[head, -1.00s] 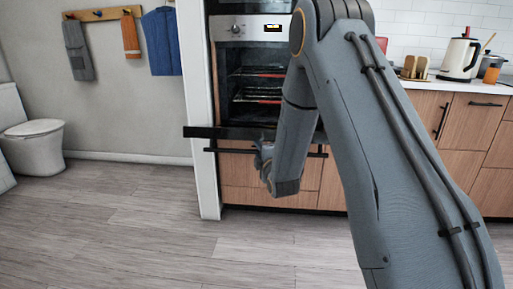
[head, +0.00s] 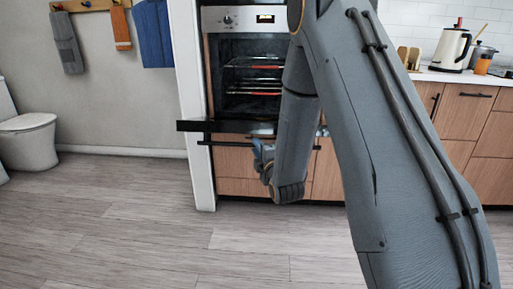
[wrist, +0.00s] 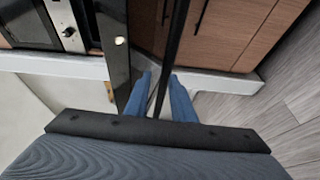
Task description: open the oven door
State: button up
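The oven (head: 248,75) is built into the cabinet at the back, and its lit cavity with wire racks shows. Its dark door (head: 192,126) is folded down and seen nearly edge-on in the head view. The door's long black handle (head: 225,144) runs just below that edge. My gripper (head: 262,155) is at the handle, partly hidden by my arm. In the wrist view, the handle (wrist: 172,55) passes between the two blue fingers of my gripper (wrist: 160,74), with gaps visible beside it. The door's black glass (wrist: 114,50) is to the left of the fingers.
Wooden drawers (head: 238,188) are below the oven, and a white panel (head: 190,100) stands at its left. A kettle (head: 451,50) is on the counter at right. A toilet (head: 28,140) is at far left. The floor (head: 130,225) in front is clear.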

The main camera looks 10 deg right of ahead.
jog(key=s+d+r+p, duration=0.1)
jog(key=s+p, duration=0.2)
jog(key=s, duration=0.9)
jog(key=shift+s+r, duration=0.25)
jog(key=shift+s, duration=0.15)
dwell(0.6)
jog(key=shift+w, duration=0.1)
jog(key=s+a+m+g, duration=0.7)
jog(key=m+g, duration=0.1)
jog(key=g, duration=0.1)
jog(key=s+a+r+m+g+h+p, duration=0.1)
jog(key=s+r+m+g, duration=0.3)
jog(key=s, duration=0.8)
jog(key=s+a+r+m+g, duration=0.1)
jog(key=s+r+m+g, duration=0.35)
jog(key=s, duration=0.75)
jog(key=d+r+m+p, duration=0.2)
jog(key=d+r+p, duration=0.5)
jog(key=p, duration=0.9)
jog(key=shift+d+r+h, duration=0.3)
jog(key=shift+d+r, duration=0.1)
jog(key=shift+d, duration=0.35)
